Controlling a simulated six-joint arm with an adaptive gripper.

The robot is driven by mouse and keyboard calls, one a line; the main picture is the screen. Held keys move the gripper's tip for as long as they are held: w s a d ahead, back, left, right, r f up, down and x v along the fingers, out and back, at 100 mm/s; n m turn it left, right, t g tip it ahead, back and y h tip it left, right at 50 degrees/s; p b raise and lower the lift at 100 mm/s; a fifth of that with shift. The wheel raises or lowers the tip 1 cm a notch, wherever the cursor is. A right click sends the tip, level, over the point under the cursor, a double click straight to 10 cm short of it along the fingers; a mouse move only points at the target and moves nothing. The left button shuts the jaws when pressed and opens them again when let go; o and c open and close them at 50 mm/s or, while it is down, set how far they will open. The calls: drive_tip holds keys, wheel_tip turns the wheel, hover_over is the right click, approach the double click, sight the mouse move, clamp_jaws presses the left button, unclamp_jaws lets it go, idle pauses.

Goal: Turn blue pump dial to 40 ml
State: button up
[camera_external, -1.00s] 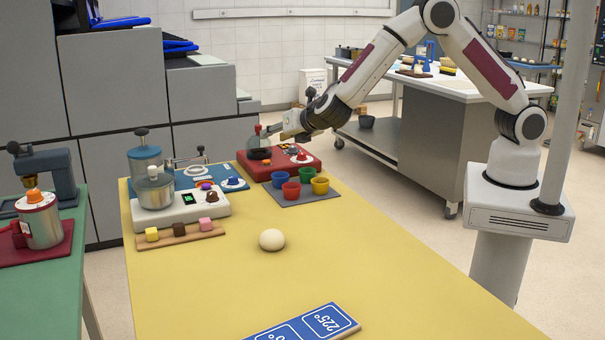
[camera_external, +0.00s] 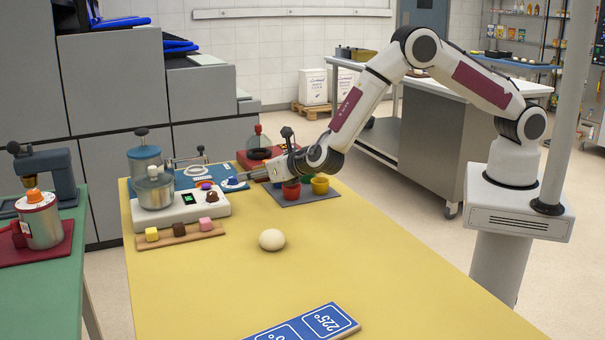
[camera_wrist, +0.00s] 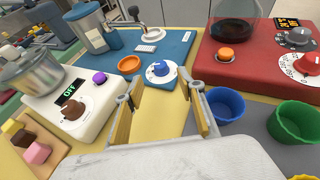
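The blue pump dial (camera_wrist: 160,69) sits on a white round scale on the blue pump board (camera_wrist: 178,45). In the external view the dial (camera_external: 233,181) is just left of my gripper's tip. My gripper (camera_wrist: 165,98) is open and empty, its fingers spread on either side of the dial as seen in the wrist view. The dial lies ahead of the fingertips, and I see no contact. The scale's numbers are too small to read. A blue pump canister (camera_wrist: 92,30) stands at the board's left end.
A white mixer base with a brown knob (camera_wrist: 75,109) and an "OFF" display is left of my gripper. A red unit (camera_wrist: 230,70) and blue (camera_wrist: 226,103) and green cups (camera_wrist: 293,122) are at right. A dough ball (camera_external: 272,240) lies on the open yellow table.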

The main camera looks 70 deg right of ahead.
sight(234, 177)
drive_tip(key=shift+x, duration=3.9)
drive_tip(key=c, duration=1.1)
